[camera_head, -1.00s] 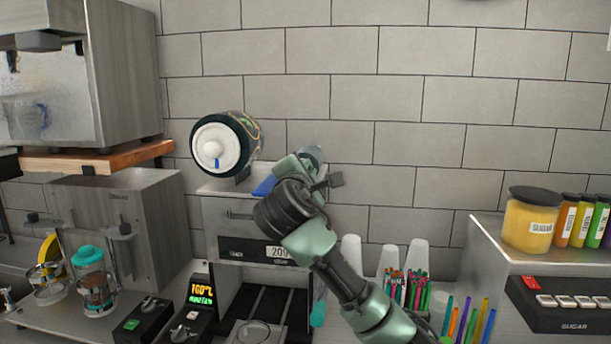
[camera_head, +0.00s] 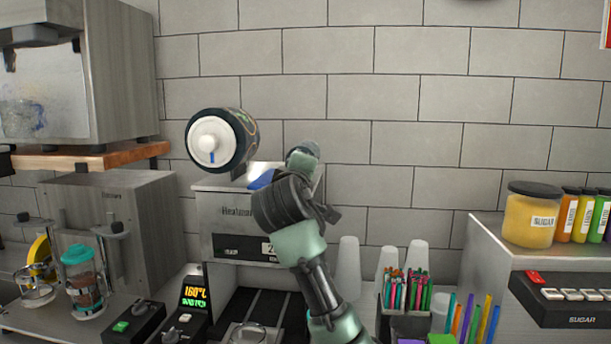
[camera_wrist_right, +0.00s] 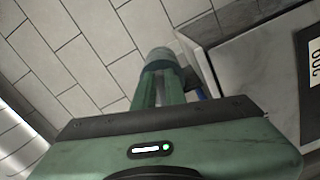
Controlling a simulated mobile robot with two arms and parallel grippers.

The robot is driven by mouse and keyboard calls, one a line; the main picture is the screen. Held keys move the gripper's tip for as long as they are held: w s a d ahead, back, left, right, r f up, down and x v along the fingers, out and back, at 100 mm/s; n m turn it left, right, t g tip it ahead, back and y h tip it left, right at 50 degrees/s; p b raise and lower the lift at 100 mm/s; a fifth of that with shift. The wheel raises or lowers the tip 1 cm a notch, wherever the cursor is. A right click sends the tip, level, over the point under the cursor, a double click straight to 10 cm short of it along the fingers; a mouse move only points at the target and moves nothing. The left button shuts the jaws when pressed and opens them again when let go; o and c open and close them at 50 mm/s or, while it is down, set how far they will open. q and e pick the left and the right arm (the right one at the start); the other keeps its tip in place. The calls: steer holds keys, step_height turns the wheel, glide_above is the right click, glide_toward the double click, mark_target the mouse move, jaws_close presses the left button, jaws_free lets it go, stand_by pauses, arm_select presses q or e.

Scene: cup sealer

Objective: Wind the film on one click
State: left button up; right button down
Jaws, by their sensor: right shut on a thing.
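The film roll (camera_head: 241,137) has a dark printed wrap and a white hub (camera_head: 213,143) with a short blue mark near its bottom. It sits above the left side of the grey sealer (camera_head: 222,216). My right gripper (camera_head: 303,158) is at the sealer's top right, right of the roll. Its fingers (camera_wrist_right: 158,84) are shut on a grey round knob-like piece (camera_wrist_right: 158,56), which shows past the fingertips in the wrist view. My wrist hides part of the sealer's front and its number display. A blue part (camera_head: 262,179) lies on the sealer's top, left of the gripper. My left gripper is out of view.
A temperature display (camera_head: 194,291) stands left of the sealer. Upturned white cups (camera_head: 348,263) and a holder of coloured straws (camera_head: 404,300) stand to the right. A sugar jar (camera_head: 531,216) is on the right shelf. The tiled wall (camera_head: 400,100) is close behind.

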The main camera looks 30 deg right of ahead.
steer(key=shift+f+m+b, duration=0.15)
steer(key=shift+m+b, duration=0.3)
steer(key=shift+m, duration=0.65)
steer(key=c, duration=1.5)
jaws_free()
steer(key=shift+w, duration=0.1)
steer(key=shift+o, duration=0.2)
steer(key=b+v, duration=0.3)
steer(key=v, duration=0.5)
steer(key=shift+f, duration=0.15)
